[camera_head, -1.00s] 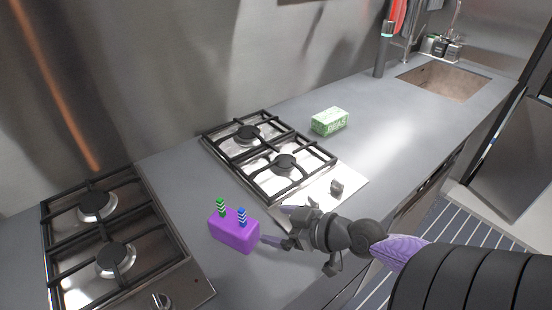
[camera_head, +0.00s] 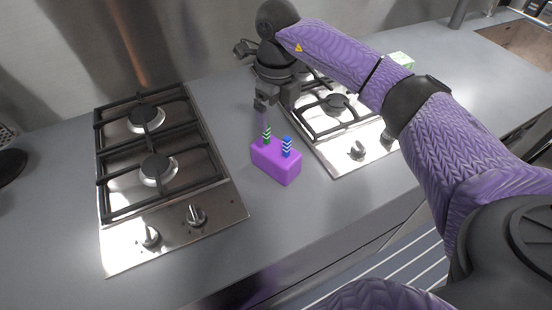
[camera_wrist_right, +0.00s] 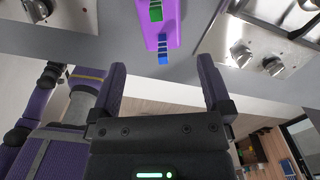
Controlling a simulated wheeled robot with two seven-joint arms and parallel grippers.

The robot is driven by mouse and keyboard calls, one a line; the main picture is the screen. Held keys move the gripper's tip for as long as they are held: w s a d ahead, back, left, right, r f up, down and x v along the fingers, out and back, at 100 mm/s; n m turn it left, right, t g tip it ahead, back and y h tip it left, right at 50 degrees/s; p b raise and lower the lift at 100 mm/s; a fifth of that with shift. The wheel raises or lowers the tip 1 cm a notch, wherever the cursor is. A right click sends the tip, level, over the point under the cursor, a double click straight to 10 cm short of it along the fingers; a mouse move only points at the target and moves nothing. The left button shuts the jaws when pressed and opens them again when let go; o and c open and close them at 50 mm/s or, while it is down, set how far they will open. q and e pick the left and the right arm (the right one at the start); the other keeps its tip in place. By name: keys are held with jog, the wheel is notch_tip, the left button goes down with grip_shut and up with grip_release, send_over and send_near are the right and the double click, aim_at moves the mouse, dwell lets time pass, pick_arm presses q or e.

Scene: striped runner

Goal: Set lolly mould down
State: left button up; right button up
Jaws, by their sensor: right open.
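The lolly mould (camera_head: 275,162) is a purple block with a green-striped stick and a blue-striped stick standing up from its top. It appears to rest upright on the grey counter between the two hobs. My right gripper (camera_head: 262,118) reaches down just behind and above the mould, near the green stick. In the right wrist view the gripper (camera_wrist_right: 161,62) is open with nothing between its fingers, and the mould (camera_wrist_right: 168,22) lies beyond the fingertips. The gripper's far finger is partly hidden in the head view. My left gripper is not in view.
A left hob (camera_head: 155,205) with black grates and a right hob (camera_head: 318,120), partly behind my right arm, flank the mould. The counter (camera_head: 270,225) is clear in front of the mould.

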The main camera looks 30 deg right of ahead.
aim_at(276, 149)
notch_tip(276, 149, down, 10)
jog(key=shift+r+b, duration=0.1)
jog(key=shift+b, duration=0.6)
jog(key=shift+a, duration=0.1)
grip_shut()
